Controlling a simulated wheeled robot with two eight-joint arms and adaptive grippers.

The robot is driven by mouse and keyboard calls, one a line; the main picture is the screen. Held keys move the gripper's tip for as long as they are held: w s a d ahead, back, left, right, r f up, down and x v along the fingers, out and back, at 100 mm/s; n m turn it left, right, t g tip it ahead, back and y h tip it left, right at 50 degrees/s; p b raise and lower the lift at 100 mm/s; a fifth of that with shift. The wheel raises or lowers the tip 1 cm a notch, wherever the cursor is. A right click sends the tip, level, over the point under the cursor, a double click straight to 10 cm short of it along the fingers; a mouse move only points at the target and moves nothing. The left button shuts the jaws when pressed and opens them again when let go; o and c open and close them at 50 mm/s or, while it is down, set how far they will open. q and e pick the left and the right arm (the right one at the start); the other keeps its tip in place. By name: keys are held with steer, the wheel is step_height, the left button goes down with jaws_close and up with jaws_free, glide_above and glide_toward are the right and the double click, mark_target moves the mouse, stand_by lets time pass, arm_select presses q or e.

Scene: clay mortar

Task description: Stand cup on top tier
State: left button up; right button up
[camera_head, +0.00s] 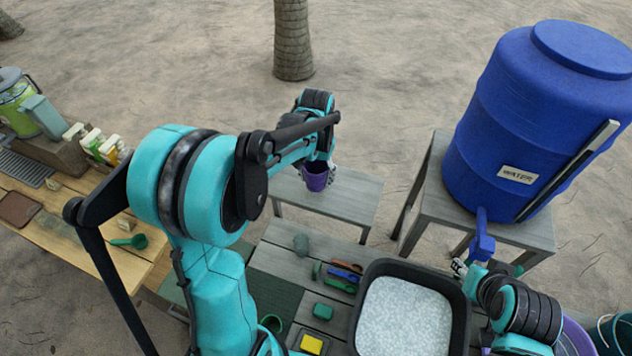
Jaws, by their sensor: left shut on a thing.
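A small purple cup (315,177) is in my left gripper (325,172), which is shut on it. The cup looks upright, with its open mouth facing up. It is over the grey wooden bench (352,197) behind the worktable; I cannot tell whether its base touches the bench. My left arm hides part of the scene to the left of the cup. I cannot tell which surface is the top tier.
A large blue water barrel (535,115) stands on a grey stand (437,205) at the right. A black tub of pale grains (366,310) sits on the worktable, with small coloured tools beside it. A wooden table (85,225) is at the left. A tree trunk (293,40) stands behind.

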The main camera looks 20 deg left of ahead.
mark_target(316, 183)
arm_select(q)
step_height(316, 183, down, 3)
steer(key=shift+r, duration=0.2)
steer(key=shift+w+f, duration=0.1)
steer(key=shift+f, duration=0.4)
steer(key=o, duration=0.7)
steer(key=shift+f, duration=0.15)
steer(key=o, duration=0.5)
steer(key=shift+c, duration=0.2)
